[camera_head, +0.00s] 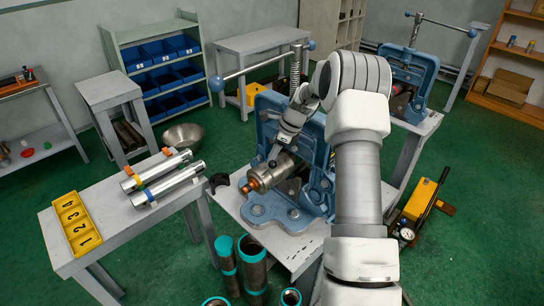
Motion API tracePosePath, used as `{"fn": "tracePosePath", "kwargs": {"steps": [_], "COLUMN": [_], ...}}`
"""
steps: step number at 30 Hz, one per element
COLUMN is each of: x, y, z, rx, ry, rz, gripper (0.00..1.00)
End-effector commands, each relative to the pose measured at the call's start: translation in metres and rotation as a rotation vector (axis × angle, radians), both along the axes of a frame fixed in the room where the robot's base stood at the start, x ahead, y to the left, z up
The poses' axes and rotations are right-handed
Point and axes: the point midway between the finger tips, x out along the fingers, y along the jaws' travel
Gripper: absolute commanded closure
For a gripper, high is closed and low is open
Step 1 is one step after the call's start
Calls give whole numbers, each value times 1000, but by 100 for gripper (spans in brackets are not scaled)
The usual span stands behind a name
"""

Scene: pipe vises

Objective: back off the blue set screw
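A blue pipe vise (319,150) stands on a grey table, with a tall threaded screw and a bar with blue ball ends above it. A metal cylindrical piece with a copper-coloured end (254,184) lies in the vise, pointing left. My gripper (275,160) reaches down from the upper right to just above this piece. Its fingertips are small here, and I cannot tell whether they touch the piece or are open. No blue set screw can be made out for certain; the piece's top is partly behind my gripper. My arm hides the vise's right side.
A left table (110,215) holds two silver cylinders (167,183) with orange and blue parts, and a yellow numbered tray (76,222). Teal-ended pipes (252,262) stand in front of the vise table. A second blue vise (408,72) is behind right. A yellow pump (420,200) sits on the floor.

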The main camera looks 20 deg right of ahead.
Motion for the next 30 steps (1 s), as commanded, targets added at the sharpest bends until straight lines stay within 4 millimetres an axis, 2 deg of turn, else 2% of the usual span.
{"fn": "tracePosePath", "kwargs": {"steps": [2, 12, 19, 30], "x": [0, 0, -2, -20], "y": [0, 0, 1, -23], "z": [0, 0, 1, 73], "rx": [0, 0, -1, -2], "ry": [0, 0, 0, -3], "rz": [0, -12, -145, -140], "gripper": [45, 45, 45, 45]}}
